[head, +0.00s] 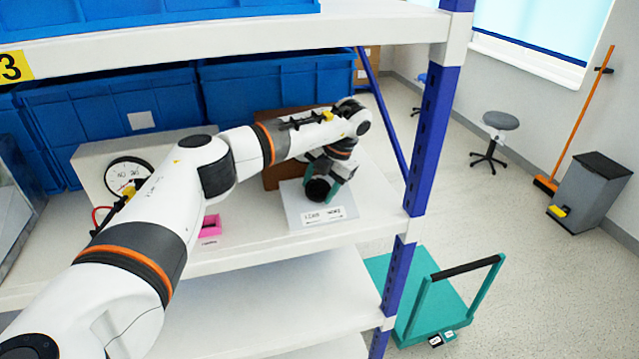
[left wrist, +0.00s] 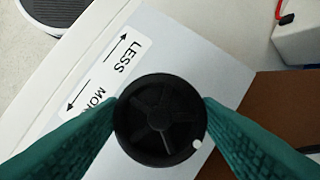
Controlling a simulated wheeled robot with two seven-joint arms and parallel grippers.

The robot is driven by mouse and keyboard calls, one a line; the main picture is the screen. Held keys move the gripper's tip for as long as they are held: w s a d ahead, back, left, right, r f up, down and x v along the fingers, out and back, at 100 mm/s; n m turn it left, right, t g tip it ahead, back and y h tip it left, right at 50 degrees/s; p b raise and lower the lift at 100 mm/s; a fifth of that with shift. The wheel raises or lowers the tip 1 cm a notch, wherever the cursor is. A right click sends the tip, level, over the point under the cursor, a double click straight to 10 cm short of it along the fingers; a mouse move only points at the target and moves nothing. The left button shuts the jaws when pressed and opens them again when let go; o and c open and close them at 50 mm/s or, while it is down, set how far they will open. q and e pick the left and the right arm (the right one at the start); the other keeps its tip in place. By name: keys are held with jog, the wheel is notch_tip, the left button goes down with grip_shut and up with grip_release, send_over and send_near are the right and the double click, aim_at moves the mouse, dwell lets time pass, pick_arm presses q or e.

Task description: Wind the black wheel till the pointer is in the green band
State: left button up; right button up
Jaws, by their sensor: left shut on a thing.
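The black wheel (left wrist: 160,118) sits on a pale box with a white label reading LESS and MORE with arrows. In the left wrist view it fills the space between the two green fingers of my left gripper (left wrist: 160,120), which is shut on it. A small white dot shows near its rim. In the head view the wheel (head: 318,190) is on the front of the box (head: 332,214), partly under my left gripper (head: 329,189). The dial (head: 130,174) is a round white gauge at left; its pointer and green band are too small to tell. My right gripper is not in view.
Blue crates (head: 110,112) stand along the back of the shelf (head: 375,190). A brown block (head: 272,178) is behind the box, and a small pink item (head: 210,227) lies left of it. A blue upright post (head: 433,130) bounds the shelf at right.

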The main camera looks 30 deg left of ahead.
pick_arm(q)
jog(key=m+y, duration=0.1)
jog(key=m, duration=0.1)
jog(key=m+y, duration=0.1)
jog(key=m, duration=0.2)
jog(key=shift+d+t, duration=0.1)
jog(key=shift+t, duration=0.2)
jog(key=shift+m, duration=0.3)
jog(key=o, duration=1)
jog(key=shift+d, duration=0.1)
jog(key=shift+w+d+r, duration=0.1)
jog(key=shift+d+r, duration=0.05)
jog(key=shift+r, duration=0.15)
jog(key=s+b+v, duration=0.1)
jog(key=b+v, duration=0.2)
jog(key=v, duration=0.8)
jog(key=shift+w+r+b, duration=0.15)
jog(key=shift+w+b, duration=0.15)
jog(key=shift+w, duration=0.1)
